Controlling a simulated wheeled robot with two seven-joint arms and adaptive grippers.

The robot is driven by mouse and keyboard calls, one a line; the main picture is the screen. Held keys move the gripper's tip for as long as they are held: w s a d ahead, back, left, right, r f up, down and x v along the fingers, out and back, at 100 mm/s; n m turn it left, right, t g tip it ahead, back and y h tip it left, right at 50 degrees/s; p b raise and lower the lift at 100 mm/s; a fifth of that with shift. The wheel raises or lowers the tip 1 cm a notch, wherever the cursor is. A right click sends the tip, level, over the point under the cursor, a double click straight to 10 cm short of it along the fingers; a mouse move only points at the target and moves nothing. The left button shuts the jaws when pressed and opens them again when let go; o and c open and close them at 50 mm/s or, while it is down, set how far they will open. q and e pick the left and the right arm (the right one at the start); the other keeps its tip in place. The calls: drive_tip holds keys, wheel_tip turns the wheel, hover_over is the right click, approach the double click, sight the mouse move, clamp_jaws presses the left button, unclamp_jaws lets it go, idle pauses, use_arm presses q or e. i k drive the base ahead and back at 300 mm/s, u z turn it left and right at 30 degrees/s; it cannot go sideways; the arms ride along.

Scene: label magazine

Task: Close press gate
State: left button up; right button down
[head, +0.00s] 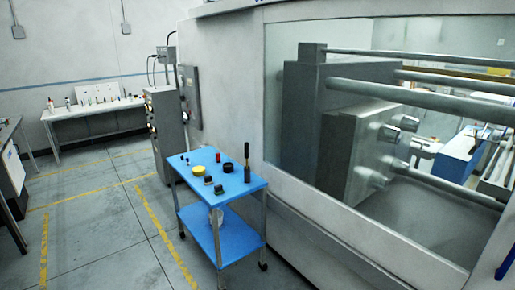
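The press (225,70) is a large pale grey machine filling the right half of the head view. A wide window-like area framed in pale grey shows grey blocks (352,150) and thick horizontal bars (400,96) inside it. I cannot tell whether the gate's clear pane covers this area or stands aside. The pale panel (340,245) below it runs down to the right. Neither of my grippers is in view.
A blue two-shelf cart (228,190) with several small items stands against the press front. A grey control cabinet (165,130) stands behind it. A white table (95,112) is at the back left. Floor with yellow lines (150,215) is clear left of the cart.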

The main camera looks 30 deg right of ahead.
sight(420, 267)
drive_tip(key=z, duration=0.05)
drive_tip(key=i, duration=1.45)
drive_tip(key=z, duration=1.2)
drive_tip(key=i, duration=0.95)
drive_tip(key=z, duration=0.95)
drive_tip(key=i, duration=0.25)
drive_tip(key=z, duration=0.25)
